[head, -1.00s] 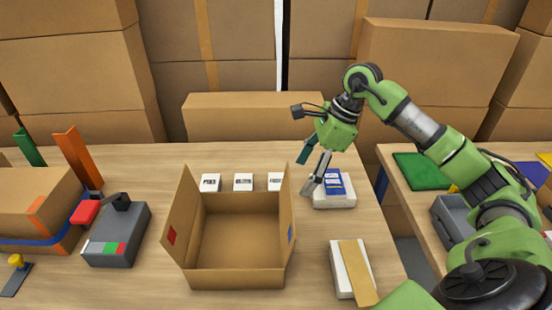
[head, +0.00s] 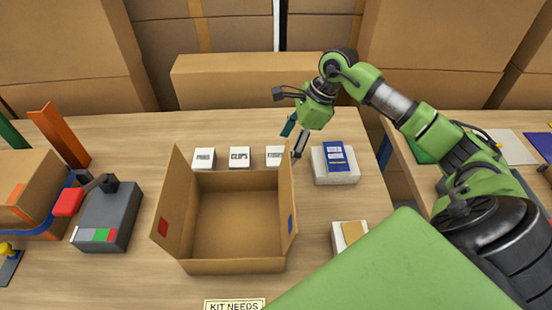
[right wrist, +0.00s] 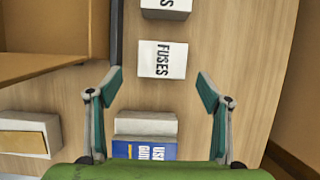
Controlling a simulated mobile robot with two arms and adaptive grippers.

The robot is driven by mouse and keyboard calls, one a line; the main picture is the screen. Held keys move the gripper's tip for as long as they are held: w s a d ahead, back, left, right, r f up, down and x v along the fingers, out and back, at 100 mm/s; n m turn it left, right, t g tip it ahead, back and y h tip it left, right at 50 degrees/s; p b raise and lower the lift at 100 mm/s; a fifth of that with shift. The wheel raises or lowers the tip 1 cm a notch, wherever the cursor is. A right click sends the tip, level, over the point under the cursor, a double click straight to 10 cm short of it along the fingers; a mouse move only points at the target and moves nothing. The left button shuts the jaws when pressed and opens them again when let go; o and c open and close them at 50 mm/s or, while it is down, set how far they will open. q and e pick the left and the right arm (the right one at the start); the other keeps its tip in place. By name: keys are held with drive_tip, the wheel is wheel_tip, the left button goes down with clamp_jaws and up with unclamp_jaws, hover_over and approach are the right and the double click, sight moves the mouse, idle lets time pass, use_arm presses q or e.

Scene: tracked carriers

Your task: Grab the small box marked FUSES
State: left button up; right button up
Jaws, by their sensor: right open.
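The small white FUSES box (head: 274,157) stands behind the open cardboard carton, at the right end of a row of white boxes. The carton's right flap is close to it in the head view. In the right wrist view the FUSES box (right wrist: 162,60) has its label readable and lies ahead, between the lines of the two fingers. My right gripper (head: 292,142) is open and empty, near the box's right side; its spread fingers show in the right wrist view (right wrist: 159,79). They do not touch the box. My left gripper is not in view.
The open carton (head: 238,266) stands in front of the row. The CLIPS box (head: 239,158) and another labelled white box (head: 204,159) stand to the left. A blue guide booklet (head: 335,157) lies on a white block at right. A grey device (head: 107,217) stands at left.

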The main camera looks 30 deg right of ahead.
sight(279, 155)
drive_tip(key=shift+w+a+f, duration=0.1)
drive_tip(key=shift+a+f, duration=0.1)
drive_tip(key=shift+a, duration=0.05)
drive_tip(key=x, duration=0.1)
drive_tip(key=p+x, duration=0.1)
drive_tip(key=x, duration=0.1)
drive_tip(key=shift+w+a+f, duration=0.15)
drive_tip(key=shift+w, duration=0.1)
drive_tip(key=shift+w+a+f+p, duration=0.15)
drive_tip(key=shift+f+p, duration=0.15)
drive_tip(key=shift+f, duration=0.25)
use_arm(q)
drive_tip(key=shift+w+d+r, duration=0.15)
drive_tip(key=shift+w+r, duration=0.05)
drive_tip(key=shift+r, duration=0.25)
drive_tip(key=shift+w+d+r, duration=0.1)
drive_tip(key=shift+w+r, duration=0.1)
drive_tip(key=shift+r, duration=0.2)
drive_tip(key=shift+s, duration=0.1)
use_arm(e)
drive_tip(key=c, duration=1.3)
